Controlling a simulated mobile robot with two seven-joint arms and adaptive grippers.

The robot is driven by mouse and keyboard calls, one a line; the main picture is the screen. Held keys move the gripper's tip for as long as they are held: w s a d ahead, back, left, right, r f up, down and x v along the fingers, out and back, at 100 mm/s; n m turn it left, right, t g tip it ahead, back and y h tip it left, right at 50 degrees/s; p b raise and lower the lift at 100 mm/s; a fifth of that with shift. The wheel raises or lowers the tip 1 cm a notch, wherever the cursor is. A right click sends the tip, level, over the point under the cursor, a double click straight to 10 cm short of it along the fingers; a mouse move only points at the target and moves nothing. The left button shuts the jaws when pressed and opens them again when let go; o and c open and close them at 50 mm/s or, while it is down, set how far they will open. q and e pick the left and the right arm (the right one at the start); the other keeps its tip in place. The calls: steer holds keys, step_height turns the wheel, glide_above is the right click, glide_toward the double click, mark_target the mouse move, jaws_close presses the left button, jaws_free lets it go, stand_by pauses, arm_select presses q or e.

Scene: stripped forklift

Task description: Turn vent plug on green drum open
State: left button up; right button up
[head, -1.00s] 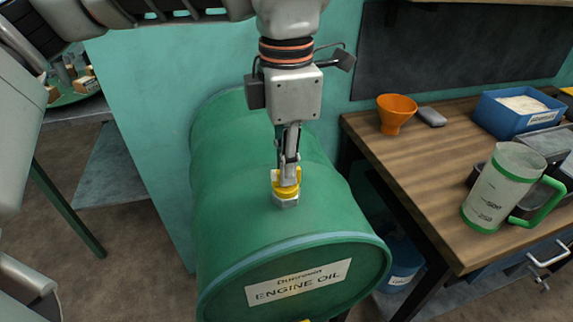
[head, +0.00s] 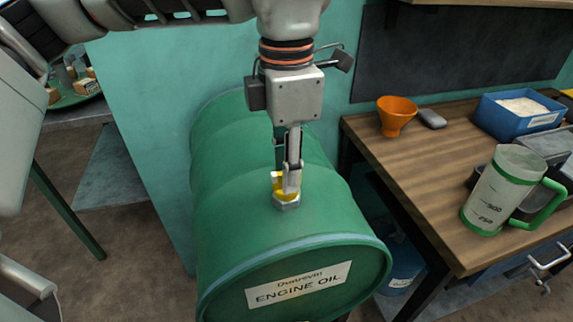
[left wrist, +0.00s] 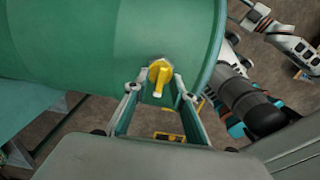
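The green drum (head: 235,215) lies on its side, with an "ENGINE OIL" label on its end facing me. The yellow vent plug (head: 279,186) sits in a grey hex fitting (head: 287,204) on top of the drum. The left wrist view shows the plug (left wrist: 160,72) as a yellow knob with a raised bar. My left gripper (head: 286,185) points down over the plug, its fingertips on either side of it. In the left wrist view the fingers (left wrist: 160,82) stand apart around the knob, with narrow gaps seeming to show. One finger partly hides the plug in the head view. My right gripper is not clearly seen.
A wooden workbench (head: 425,165) stands right of the drum, holding an orange funnel (head: 396,115), a blue bin (head: 515,110) and a measuring jug (head: 500,190). A teal panel (head: 140,130) stands behind the drum. A blue container (head: 402,265) is under the bench.

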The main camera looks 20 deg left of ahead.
arm_select(q)
step_height(320, 180, up, 12)
stand_by(0.5)
stand_by(0.4)
